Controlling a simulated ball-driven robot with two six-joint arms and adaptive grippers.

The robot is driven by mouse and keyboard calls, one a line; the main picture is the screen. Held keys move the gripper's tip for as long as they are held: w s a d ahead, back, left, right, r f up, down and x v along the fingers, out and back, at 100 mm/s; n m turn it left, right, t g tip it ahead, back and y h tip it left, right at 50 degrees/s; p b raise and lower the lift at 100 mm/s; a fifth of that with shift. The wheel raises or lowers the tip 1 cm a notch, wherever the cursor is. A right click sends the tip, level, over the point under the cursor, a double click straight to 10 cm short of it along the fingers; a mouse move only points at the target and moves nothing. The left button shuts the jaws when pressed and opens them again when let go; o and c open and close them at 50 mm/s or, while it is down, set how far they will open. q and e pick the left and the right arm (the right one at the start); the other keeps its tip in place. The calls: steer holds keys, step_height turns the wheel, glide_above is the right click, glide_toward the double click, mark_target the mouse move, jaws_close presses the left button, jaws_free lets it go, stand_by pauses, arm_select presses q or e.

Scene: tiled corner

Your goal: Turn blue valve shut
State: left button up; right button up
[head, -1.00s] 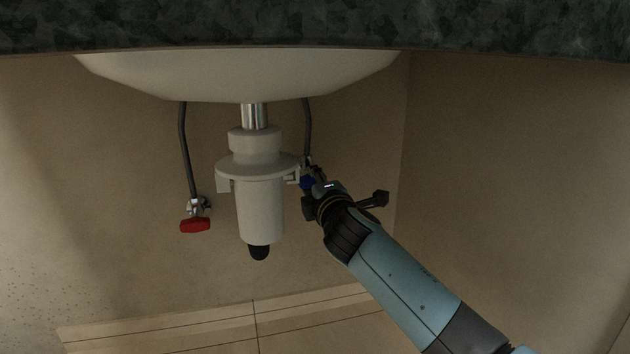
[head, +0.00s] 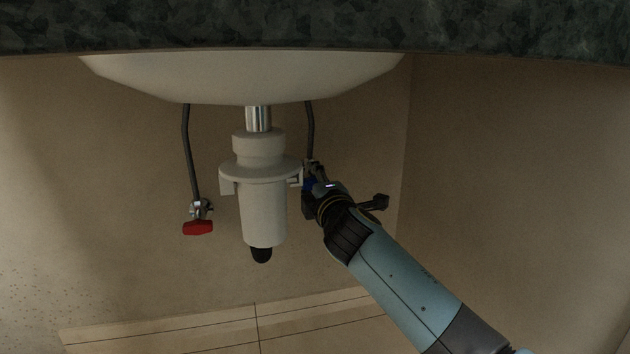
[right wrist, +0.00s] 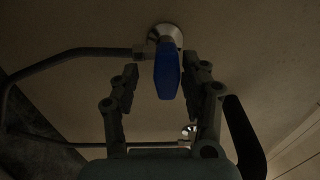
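The blue valve (right wrist: 167,76) sits on a round chrome wall plate, with its long handle between the fingers of my right gripper (right wrist: 160,66) in the right wrist view. The right finger is close beside the handle. A clear gap separates the left finger from it, so the gripper stands open around the handle. In the head view, only a little of the blue valve (head: 309,183) shows between the drain trap and my right gripper (head: 313,187), which hides the rest. My left gripper is in neither view.
A white drain trap (head: 262,205) hangs under the sink basin (head: 245,75), just left of the blue valve. A red valve (head: 198,228) is on the wall farther left. Dark hoses (head: 187,150) rise from the valves. A side wall (head: 510,190) bounds the right.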

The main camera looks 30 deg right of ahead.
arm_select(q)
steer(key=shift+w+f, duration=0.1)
arm_select(e)
steer(key=shift+d+f, duration=0.1)
steer(key=shift+f, duration=0.1)
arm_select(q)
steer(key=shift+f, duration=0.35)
arm_select(e)
steer(key=v, duration=1.2)
steer(key=shift+r, duration=0.15)
